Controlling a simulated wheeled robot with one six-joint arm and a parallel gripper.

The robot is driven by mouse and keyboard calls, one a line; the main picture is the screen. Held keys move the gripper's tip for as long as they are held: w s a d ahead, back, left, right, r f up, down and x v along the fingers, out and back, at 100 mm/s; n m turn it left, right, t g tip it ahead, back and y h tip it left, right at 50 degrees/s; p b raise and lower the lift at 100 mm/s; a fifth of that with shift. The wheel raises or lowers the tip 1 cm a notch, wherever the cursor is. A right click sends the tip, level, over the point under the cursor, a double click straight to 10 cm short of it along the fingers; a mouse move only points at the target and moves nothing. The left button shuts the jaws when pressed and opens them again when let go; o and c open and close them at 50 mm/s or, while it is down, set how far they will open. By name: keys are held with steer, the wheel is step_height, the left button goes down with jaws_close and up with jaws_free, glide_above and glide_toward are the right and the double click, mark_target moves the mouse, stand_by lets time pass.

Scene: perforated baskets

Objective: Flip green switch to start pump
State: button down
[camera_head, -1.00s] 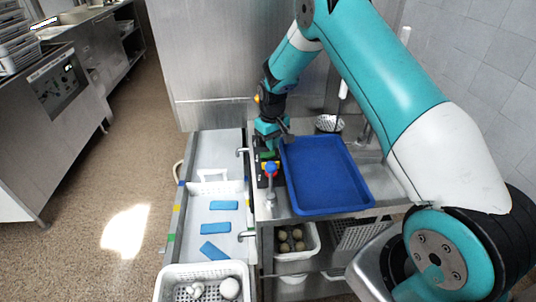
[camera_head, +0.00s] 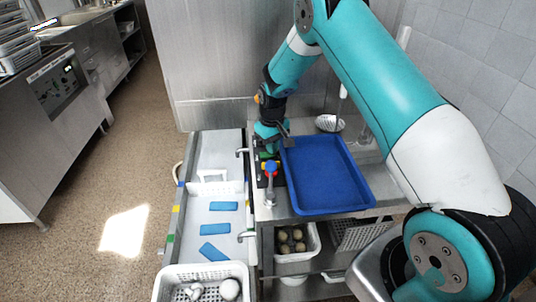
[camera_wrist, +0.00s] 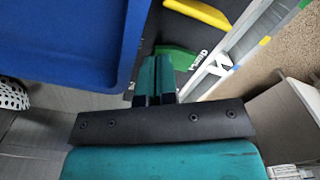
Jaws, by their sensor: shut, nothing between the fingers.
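The green switch (camera_wrist: 178,62) lies on a dark panel with white lettering in the wrist view, just right of my fingertips. In the head view it is mostly hidden behind my gripper (camera_head: 268,148). My gripper is shut and empty, its closed fingers (camera_wrist: 155,75) pointing down at the panel close beside the green switch. I cannot tell whether they touch it. A yellow switch (camera_wrist: 200,12) sits farther along the same panel.
A blue tray (camera_head: 325,175) stands right of the panel. A sink trough with blue pieces (camera_head: 222,206) and a white basket (camera_head: 240,268) are to the left.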

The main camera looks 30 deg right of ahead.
steer(key=shift+f, duration=0.4)
steer(key=shift+r, duration=0.1)
steer(key=shift+r+p, duration=2.3)
steer(key=shift+r, duration=1.2)
